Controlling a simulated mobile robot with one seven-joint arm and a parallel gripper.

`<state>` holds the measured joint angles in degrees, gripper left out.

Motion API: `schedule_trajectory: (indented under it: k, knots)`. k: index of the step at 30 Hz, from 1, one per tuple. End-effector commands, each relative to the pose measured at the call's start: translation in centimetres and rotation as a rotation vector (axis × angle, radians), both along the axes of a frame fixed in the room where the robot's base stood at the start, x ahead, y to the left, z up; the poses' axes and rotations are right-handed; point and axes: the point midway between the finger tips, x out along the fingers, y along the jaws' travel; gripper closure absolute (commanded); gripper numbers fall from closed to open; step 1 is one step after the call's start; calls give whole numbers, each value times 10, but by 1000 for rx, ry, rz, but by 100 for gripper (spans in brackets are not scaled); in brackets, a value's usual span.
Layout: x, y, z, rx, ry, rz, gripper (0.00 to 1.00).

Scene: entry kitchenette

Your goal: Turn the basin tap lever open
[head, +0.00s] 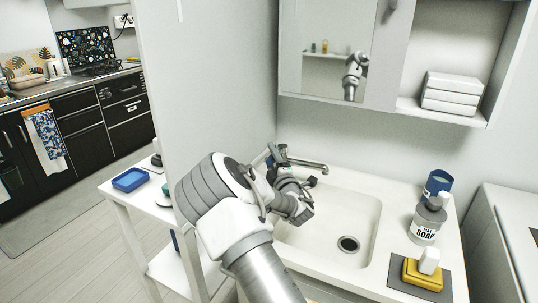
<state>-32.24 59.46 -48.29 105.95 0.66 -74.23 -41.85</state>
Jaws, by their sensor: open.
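The basin tap is at the back left of the white basin (362,212). Its metal spout (308,163) reaches out to the right over the basin. My gripper (288,178) is open, right in front of the tap base, and overlaps it in the head view. The tap lever is hard to make out among the gripper parts. I cannot tell whether the fingers touch it. My arm hides the basin's front left part. No water shows under the spout.
A mirror cabinet (330,60) hangs above. A partition wall (205,80) and a shelf with a blue tray (130,180) are left of my arm.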

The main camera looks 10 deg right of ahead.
Motion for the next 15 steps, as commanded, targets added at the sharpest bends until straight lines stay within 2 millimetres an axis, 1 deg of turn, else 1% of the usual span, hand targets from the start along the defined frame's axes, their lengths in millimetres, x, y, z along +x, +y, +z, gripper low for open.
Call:
schedule_trajectory:
  k: [3,6,15]
  knots:
    - [11,2,1,0,-1,0,42]
    - [16,3,3,1,-1,0,42]
    - [18,3,3,1,0,0,42]
